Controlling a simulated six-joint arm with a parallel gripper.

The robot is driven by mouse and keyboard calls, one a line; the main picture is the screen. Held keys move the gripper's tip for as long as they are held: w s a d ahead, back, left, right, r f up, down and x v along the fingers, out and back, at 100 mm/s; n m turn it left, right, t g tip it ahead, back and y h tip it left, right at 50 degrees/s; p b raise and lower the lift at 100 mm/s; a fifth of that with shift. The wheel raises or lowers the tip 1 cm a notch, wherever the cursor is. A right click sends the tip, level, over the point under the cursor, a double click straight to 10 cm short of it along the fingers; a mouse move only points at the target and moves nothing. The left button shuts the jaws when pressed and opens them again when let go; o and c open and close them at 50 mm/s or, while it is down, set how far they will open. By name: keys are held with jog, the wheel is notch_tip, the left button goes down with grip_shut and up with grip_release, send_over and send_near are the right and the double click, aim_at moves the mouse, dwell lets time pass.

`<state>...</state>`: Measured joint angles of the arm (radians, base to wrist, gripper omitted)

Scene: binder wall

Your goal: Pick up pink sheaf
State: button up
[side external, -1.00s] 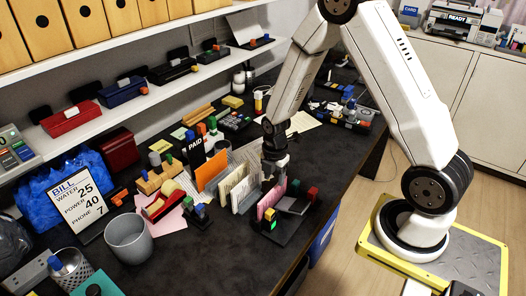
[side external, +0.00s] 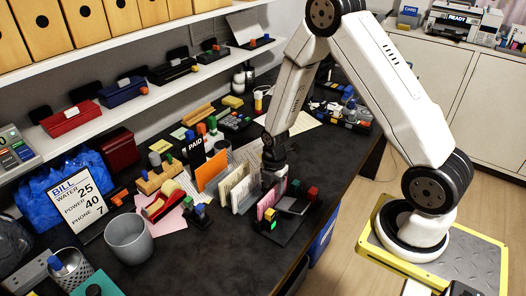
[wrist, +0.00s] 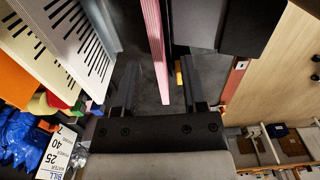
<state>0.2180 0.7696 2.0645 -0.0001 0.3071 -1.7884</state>
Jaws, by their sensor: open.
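The pink sheaf (side external: 268,204) stands upright at the right end of the row of papers in the side external view. In the wrist view the pink sheaf (wrist: 157,45) shows as a thin edge between my two fingers. My gripper (wrist: 160,75) is open, with a finger on either side of the sheaf and gaps visible. In the side external view my gripper (side external: 274,175) is just behind and above the sheaf, its fingertips partly hidden.
White sheaves (side external: 240,190) and an orange one (side external: 212,172) stand to the left. A dark block-like holder (side external: 292,205) is close on the right. A grey cup (side external: 129,239) stands front left.

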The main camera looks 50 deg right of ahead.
aim_at(273, 189)
jog(key=shift+w+f, duration=0.1)
jog(key=shift+f, duration=2)
jog(key=shift+f, duration=0.15)
grip_shut()
